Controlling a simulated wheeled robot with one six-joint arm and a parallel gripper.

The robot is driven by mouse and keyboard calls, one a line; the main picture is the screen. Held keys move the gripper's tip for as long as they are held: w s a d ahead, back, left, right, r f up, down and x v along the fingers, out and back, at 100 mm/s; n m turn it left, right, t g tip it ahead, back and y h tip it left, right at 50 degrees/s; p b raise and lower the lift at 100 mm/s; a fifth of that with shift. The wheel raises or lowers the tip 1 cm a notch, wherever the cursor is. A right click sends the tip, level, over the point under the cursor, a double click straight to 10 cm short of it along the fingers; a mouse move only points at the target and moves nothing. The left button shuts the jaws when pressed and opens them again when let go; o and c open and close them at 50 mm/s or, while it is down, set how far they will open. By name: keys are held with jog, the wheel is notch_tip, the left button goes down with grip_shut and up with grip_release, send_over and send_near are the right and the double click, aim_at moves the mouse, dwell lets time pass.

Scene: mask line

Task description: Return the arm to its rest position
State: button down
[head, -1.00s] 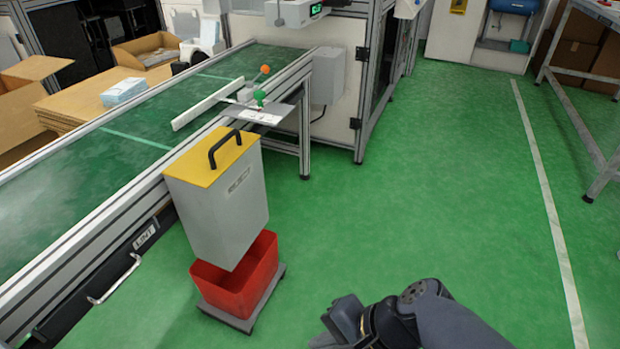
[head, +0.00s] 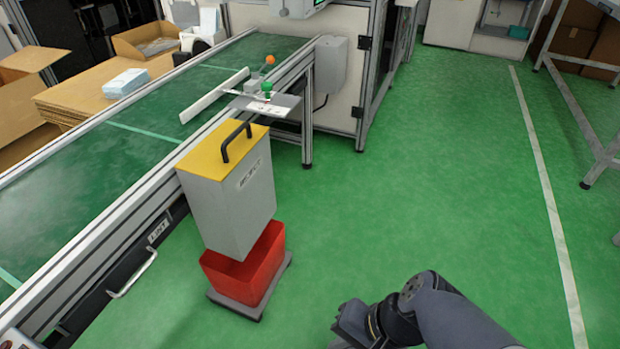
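My arm (head: 440,310) shows at the bottom right of the head view, dark grey, bent at a joint above the green floor. Its far end reaches to the bottom edge of the picture. My gripper's fingers are not visible, so I cannot see whether it holds anything. The visible part of the arm is apart from the bin and the conveyor.
A grey bin with a yellow lid (head: 228,190) stands above a red tub (head: 246,275) on a grey base, beside the green conveyor (head: 120,150).

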jog(key=shift+w+d+r+p, duration=0.3)
jog(key=shift+w+d+r, duration=0.15)
jog(key=shift+r, duration=0.1)
